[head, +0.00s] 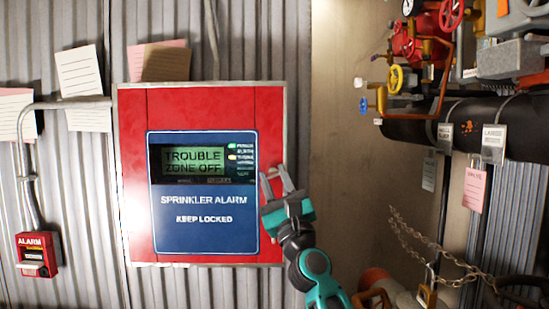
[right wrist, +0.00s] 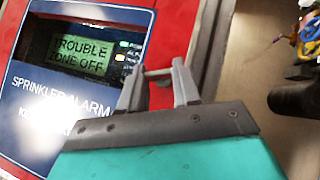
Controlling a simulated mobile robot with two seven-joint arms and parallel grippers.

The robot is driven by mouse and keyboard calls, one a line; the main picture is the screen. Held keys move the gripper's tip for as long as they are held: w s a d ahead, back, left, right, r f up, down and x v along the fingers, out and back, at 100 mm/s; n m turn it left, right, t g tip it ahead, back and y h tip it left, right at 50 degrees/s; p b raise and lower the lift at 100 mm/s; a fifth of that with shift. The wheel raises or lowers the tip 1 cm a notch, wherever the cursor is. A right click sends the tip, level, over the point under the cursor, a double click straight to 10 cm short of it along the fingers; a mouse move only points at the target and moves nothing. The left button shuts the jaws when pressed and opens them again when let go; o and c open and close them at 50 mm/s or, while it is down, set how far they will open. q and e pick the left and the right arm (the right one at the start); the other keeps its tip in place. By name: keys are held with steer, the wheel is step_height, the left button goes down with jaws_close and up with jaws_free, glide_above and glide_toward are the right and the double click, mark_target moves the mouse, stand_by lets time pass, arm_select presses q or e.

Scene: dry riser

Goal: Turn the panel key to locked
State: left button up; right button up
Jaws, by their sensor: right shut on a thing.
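The red sprinkler alarm panel (head: 135,180) is on the corrugated wall, left of centre in the head view. Its blue face (head: 203,240) reads "SPRINKLER ALARM KEEP LOCKED", and its display (head: 193,159) reads "TROUBLE ZONE OFF". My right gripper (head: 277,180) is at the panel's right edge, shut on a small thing. In the right wrist view the fingertips (right wrist: 158,75) close around a thin light piece, which may be the panel key; its turn position cannot be told. The panel (right wrist: 170,45) lies behind the fingers. My left gripper is not in view.
A red alarm pull box (head: 38,254) is on the wall at left. Paper notes (head: 80,72) hang around the panel. At right are a dark pipe (head: 420,128), valves, tags and a chain (head: 440,250) with a padlock (head: 428,295). Bare wall lies between panel and pipes.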

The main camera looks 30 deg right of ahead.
steer(key=n+y+p, duration=0.2)
steer(key=n+y, duration=0.1)
steer(key=r+n+g+y+p, duration=0.1)
steer(key=n+y+p, duration=0.1)
steer(key=shift+d, duration=0.15)
steer(key=n+g+y+p, duration=0.1)
steer(key=n, duration=0.1)
steer(key=n+y+p, duration=0.1)
steer(key=n+p, duration=0.1)
steer(key=shift+s+d+g, duration=0.1)
steer(key=shift+g, duration=0.3)
steer(key=shift+f+n+g+y+p, duration=0.1)
steer(key=shift+n+g+y+p, duration=0.5)
steer(key=shift+n, duration=0.6)
steer(key=n+g+y, duration=0.1)
steer(key=n, duration=0.1)
steer(key=shift+n+g, duration=0.3)
steer(key=shift+g, duration=0.1)
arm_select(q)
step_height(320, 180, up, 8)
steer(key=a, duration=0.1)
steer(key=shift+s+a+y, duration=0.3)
arm_select(e)
steer(key=shift+n+g, duration=1.1)
steer(key=shift+n, duration=0.2)
steer(key=shift+g, duration=0.3)
steer(key=o, duration=1.1)
steer(key=shift+c, duration=0.2)
